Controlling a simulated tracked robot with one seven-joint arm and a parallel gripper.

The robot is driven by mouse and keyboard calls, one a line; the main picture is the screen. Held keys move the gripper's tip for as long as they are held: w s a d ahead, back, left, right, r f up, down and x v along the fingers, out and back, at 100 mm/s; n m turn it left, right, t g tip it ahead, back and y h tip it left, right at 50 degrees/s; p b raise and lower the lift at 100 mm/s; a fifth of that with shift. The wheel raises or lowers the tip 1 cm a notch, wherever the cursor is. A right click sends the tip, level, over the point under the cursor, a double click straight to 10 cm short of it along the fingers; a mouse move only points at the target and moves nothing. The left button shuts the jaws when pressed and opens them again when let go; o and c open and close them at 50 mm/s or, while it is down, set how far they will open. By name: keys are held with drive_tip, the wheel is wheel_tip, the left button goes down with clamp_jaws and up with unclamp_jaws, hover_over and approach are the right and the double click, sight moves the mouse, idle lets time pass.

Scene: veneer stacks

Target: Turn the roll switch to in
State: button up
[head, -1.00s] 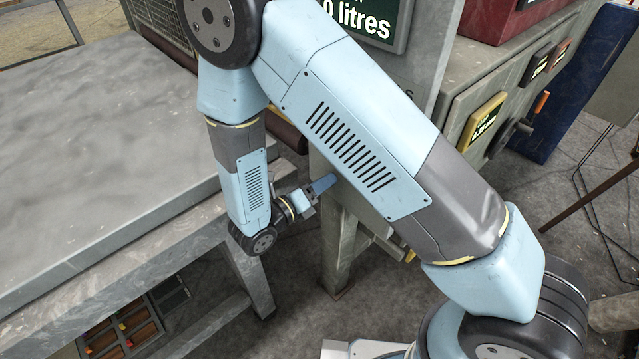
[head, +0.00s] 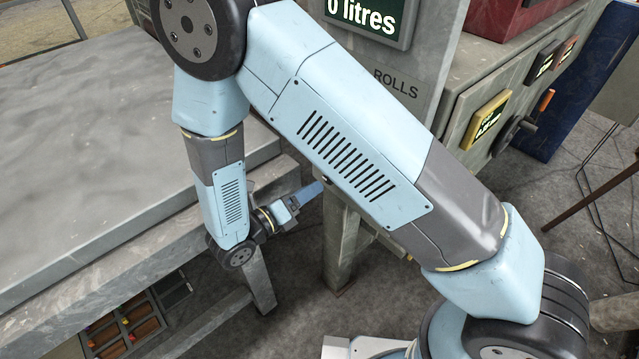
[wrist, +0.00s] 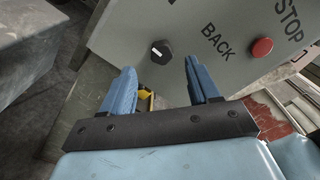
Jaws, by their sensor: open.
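The roll switch, a round black knob with a white mark (wrist: 161,51), sits on a grey panel (wrist: 215,75) in the wrist view. The word BACK is printed to its right. My gripper (wrist: 160,80) is open with blue fingers, and the knob shows between and just beyond the fingertips, with nothing held. I cannot tell the gap between fingertips and knob. In the head view my gripper (head: 308,192) is at the panel's lower left, and my own arm hides the knob. The word ROLLS shows on the panel (head: 405,75) above.
A red STOP button (wrist: 262,47) is on the same panel, right of BACK. A grey table (head: 100,150) stands left of my gripper. A litres display (head: 365,15) is above. A yellow-framed box (head: 487,121) is on the machine's right side.

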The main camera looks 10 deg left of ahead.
drive_tip(key=v, duration=0.7)
drive_tip(key=shift+s+a, duration=0.2)
drive_tip(key=shift+s, duration=0.05)
